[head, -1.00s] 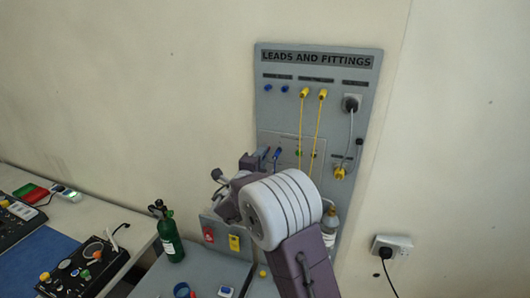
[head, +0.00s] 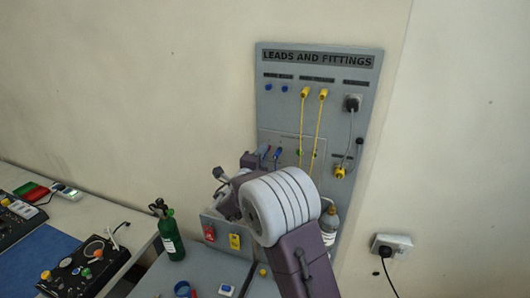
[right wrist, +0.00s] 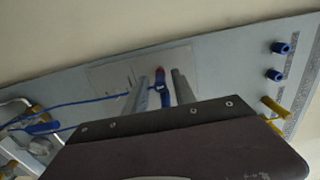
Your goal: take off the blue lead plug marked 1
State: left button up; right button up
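In the right wrist view a blue lead plug (right wrist: 163,95) with a small pale mark stands in the board between my right gripper's two grey fingers (right wrist: 160,92). The mark is too small to read. The fingers are apart, with a gap visible on the plug's left side. A blue lead runs left from the plug. In the head view my right gripper (head: 263,152) is at the middle left of the board, its fingers largely hidden by my wrist. My left gripper is not in view.
A bottle (head: 329,222) stands behind my arm. A green cylinder (head: 168,232) stands lower left.

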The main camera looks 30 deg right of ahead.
jog(key=shift+c, duration=0.3)
grip_shut()
jog(key=shift+s, duration=0.1)
jog(key=shift+v, duration=2.55)
jog(key=shift+d, duration=0.1)
